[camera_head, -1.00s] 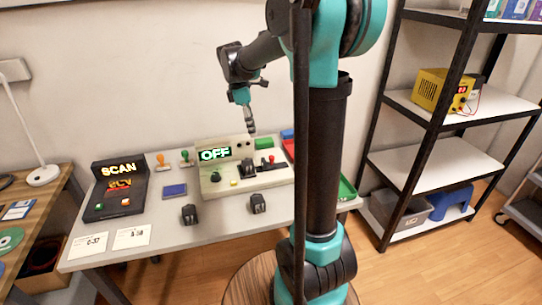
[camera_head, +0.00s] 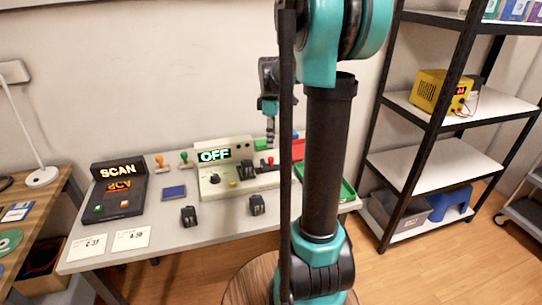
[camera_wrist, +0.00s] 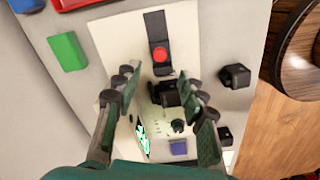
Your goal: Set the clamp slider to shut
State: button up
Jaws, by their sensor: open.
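The beige device (camera_head: 212,182) stands on the white table with a lit green "OFF" display (camera_head: 214,155). A black block (camera_wrist: 168,95) is on the device near the knob. My gripper (camera_head: 270,143) is above the device's right part, pointing down. In the wrist view my gripper (camera_wrist: 165,82) is open and empty, its fingers either side of the black block, with the knob ahead of the tips.
A green block (camera_wrist: 68,52) and a red tray lie beside the device. Two black blocks (camera_head: 188,215) (camera_head: 257,204) stand in front of it. A "SCAN" box (camera_head: 117,192) and stamps are to the left. A shelf (camera_head: 430,165) stands at right.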

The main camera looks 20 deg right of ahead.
aim_at(271, 158)
notch_tip(271, 158, down, 8)
jog(key=shift+f, duration=0.15)
jog(key=shift+c, duration=0.5)
grip_shut()
